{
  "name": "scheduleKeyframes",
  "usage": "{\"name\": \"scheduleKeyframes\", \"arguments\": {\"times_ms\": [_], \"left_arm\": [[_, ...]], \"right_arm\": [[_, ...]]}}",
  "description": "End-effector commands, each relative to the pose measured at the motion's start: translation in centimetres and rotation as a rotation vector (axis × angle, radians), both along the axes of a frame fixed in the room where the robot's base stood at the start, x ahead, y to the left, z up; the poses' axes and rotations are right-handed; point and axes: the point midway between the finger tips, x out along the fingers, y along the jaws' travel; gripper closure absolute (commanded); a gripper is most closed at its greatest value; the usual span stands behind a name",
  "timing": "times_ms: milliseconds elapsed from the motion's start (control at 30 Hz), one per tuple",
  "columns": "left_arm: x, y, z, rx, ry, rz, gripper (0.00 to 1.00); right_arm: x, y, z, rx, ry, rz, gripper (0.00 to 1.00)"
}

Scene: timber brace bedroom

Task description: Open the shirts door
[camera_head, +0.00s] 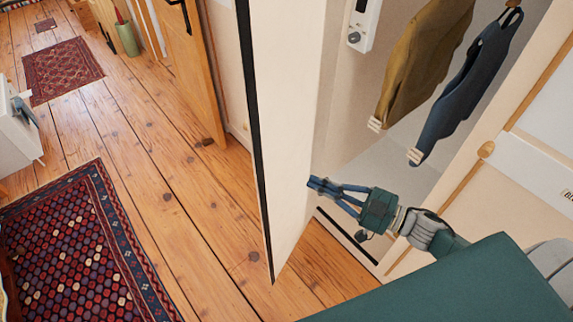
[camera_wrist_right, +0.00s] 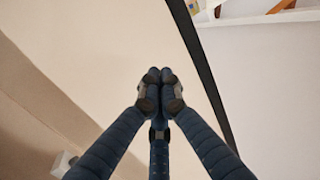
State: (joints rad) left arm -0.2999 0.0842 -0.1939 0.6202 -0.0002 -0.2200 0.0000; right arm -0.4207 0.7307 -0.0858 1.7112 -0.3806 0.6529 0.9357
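The cream shirts door (camera_head: 285,130) stands swung wide open, its dark-lined edge facing out into the room. Behind it the wardrobe shows a mustard shirt (camera_head: 424,58) and a navy shirt (camera_head: 468,85) hanging. My right gripper (camera_head: 316,184) reaches in front of the opening, its fingertips at the door's inner face. In the right wrist view its blue fingers (camera_wrist_right: 160,88) are drawn together at the tips with nothing seen between them. The door panel (camera_wrist_right: 110,40) fills much of that view behind them. Whether the tips touch the door, I cannot tell. My left gripper is not in view.
A closed panel with a wooden knob (camera_head: 486,149) and a partly cut-off label is at the right. A white control box (camera_head: 362,24) is inside the wardrobe. Bare plank floor (camera_head: 190,200) and a patterned rug (camera_head: 85,250) lie left of the door.

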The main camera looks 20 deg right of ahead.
Motion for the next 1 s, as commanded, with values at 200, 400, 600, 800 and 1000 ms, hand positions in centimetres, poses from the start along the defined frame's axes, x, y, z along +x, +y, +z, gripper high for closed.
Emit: {"name": "scheduleKeyframes", "arguments": {"times_ms": [200,400,600,800,1000], "left_arm": [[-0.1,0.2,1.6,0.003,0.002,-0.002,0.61],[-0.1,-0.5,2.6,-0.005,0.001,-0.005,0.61],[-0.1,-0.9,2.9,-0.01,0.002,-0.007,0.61],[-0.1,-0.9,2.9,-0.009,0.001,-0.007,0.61],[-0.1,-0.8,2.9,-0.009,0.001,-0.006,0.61]], "right_arm": [[3.9,3.2,0.5,0.003,-0.004,-0.002,1.0],[6.2,5.4,0.3,0.001,-0.001,-0.002,1.0],[7.3,6.3,0.1,-0.001,0.001,-0.002,1.0],[7.4,6.4,-0.1,-0.001,0.001,-0.001,1.0],[7.4,6.4,-0.1,-0.001,0.001,-0.002,1.0]]}}
